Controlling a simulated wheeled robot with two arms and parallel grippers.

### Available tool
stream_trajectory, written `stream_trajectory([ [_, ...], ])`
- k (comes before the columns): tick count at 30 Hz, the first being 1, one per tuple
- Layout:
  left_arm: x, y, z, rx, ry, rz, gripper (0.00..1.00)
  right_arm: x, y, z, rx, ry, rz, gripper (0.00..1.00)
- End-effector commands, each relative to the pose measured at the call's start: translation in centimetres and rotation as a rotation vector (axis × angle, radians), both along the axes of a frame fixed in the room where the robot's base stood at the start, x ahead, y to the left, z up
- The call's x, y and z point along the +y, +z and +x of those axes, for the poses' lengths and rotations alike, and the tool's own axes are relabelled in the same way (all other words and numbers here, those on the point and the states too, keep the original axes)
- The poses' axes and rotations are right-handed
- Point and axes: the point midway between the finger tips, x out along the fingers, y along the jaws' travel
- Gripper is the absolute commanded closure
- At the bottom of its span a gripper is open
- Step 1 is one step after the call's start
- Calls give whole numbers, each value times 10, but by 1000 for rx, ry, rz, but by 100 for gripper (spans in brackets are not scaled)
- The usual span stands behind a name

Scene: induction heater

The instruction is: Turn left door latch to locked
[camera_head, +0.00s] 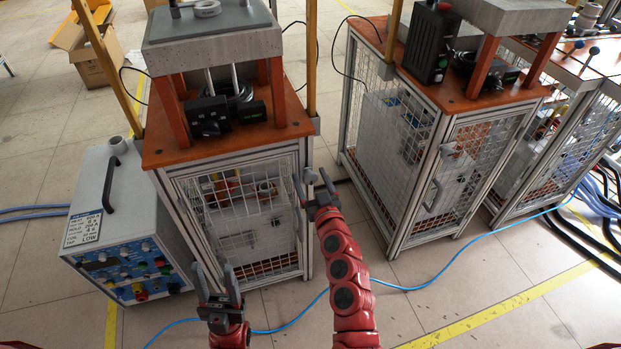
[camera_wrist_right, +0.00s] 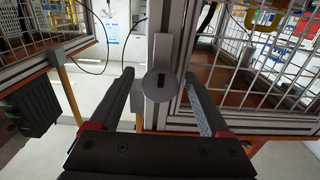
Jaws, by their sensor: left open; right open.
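My right gripper (camera_wrist_right: 158,78) is open, with one finger on each side of the knob; contact is not clear. In the head view my right gripper (camera_head: 312,182) is at the right edge of the left cabinet's mesh door (camera_head: 245,225), where the latch is hard to make out. My left gripper (camera_head: 216,283) is open and empty, low in front of that door.
A grey control box (camera_head: 125,240) with knobs stands left of the cabinet. Another mesh cabinet (camera_head: 420,150) stands to the right across a gap. A blue cable (camera_head: 420,285) and yellow lines cross the floor in front.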

Motion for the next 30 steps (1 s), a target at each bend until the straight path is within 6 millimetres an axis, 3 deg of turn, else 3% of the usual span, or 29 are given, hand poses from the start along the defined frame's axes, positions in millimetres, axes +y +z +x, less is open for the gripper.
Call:
stream_trajectory([
  [9,0,0,0,0,0,0,50,1,0,2,0,0,0,22],
  [22,0,0,0,0,0,0,50,0,0,2,1,0,0,99],
  [30,0,-1,0,0,0,0,50,0,-1,2,7,0,20,100],
])
